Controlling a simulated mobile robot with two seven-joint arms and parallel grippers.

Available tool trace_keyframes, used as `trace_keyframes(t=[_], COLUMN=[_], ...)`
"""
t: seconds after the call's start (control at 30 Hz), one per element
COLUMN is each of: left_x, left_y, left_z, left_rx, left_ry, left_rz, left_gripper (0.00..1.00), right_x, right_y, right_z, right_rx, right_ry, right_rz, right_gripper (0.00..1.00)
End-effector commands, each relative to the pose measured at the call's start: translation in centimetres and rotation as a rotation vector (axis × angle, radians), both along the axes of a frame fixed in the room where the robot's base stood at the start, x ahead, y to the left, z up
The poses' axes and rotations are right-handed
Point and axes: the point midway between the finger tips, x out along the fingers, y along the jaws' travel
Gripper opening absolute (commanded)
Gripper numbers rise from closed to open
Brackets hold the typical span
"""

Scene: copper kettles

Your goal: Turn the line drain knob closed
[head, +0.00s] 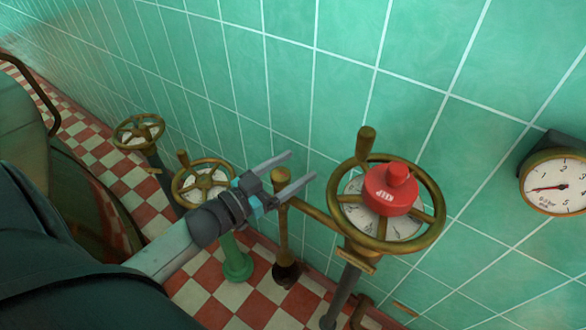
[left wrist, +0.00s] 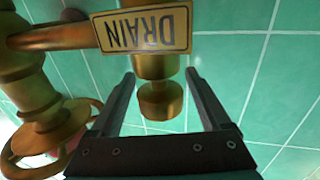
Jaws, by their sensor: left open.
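In the left wrist view, a yellow plate reading DRAIN (left wrist: 142,30) appears upside down on brass pipework. A short brass knob (left wrist: 162,100) sits beside it, between the two fingers of my left gripper (left wrist: 160,74). The fingers are open, with green wall tile showing on both sides of the knob. In the head view my left gripper (head: 301,166) reaches in from the left beside a thin upright brass pipe (head: 283,235). The pipe's top is close to the fingers, and I cannot tell whether they touch. My right gripper is out of view.
A large brass handwheel (head: 437,222) with a red cap (head: 390,190) stands right of the gripper. Smaller handwheels (head: 177,190) (head: 138,122) stand to the left. A pressure gauge (head: 553,187) hangs on the green tiled wall (head: 410,60). The floor (head: 200,292) is checkered.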

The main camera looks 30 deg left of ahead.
Motion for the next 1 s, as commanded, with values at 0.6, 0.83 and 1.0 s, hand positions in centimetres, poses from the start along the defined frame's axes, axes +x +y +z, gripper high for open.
trace_keyframes(t=[0.6, 0.83, 1.0], left_x=[0.34, 0.32, 0.32], left_y=[-0.09, -0.1, -0.11], left_z=[-0.03, -0.03, -0.04], left_rx=[0.0, -0.001, -0.001], left_ry=[0.001, 0.001, 0.001], left_rz=[0.001, 0.0, 0.0], left_gripper=[0.53, 0.27, 0.08], right_x=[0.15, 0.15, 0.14], right_y=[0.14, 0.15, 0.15], right_z=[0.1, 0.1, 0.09], right_rx=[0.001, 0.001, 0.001], right_ry=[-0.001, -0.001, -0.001], right_rz=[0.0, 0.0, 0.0], right_gripper=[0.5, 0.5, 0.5])
